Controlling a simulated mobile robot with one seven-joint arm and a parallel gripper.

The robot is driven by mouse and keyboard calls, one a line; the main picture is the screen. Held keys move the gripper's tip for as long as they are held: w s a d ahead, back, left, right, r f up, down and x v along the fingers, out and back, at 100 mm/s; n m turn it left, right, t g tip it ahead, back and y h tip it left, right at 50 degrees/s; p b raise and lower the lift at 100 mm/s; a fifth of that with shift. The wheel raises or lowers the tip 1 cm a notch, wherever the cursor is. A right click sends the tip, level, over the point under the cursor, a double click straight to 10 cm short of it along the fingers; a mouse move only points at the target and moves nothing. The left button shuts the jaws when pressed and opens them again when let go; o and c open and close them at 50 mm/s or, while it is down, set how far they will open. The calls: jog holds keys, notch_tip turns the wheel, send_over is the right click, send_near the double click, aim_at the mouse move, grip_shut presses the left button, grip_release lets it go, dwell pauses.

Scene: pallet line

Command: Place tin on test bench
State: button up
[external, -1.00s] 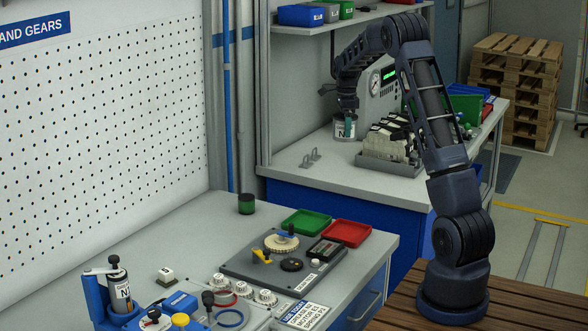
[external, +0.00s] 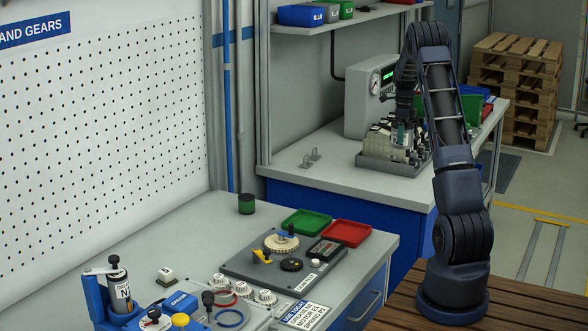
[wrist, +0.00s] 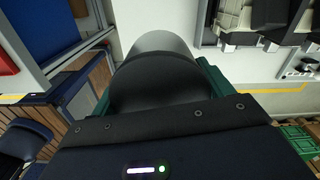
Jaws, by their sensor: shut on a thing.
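My gripper (external: 401,134) is above the far bench, in front of the tray of pale blocks. It is shut on the tin, a dark grey cylinder (wrist: 160,85) that fills the middle of the wrist view between the green fingers. In the external view the tin is hard to tell from the blocks behind it. Whether it touches anything below cannot be told. The far bench (external: 290,176), with a pale top and blue front, carries a grey gauge instrument (external: 366,98).
A grey tray (external: 385,166) of pale blocks stands on the far bench, close to my gripper. Two small metal brackets (external: 311,158) stand at its left; the top around them is clear. The near bench holds a fixture board (external: 235,264) and green and red trays.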

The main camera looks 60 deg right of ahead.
notch_tip(320, 180, down, 16)
jog(key=shift+r, duration=0.2)
dwell(0.4)
jog(key=shift+f, duration=0.1)
jog(key=o, duration=1.3)
notch_tip(320, 180, up, 12)
jog(key=shift+r, duration=0.1)
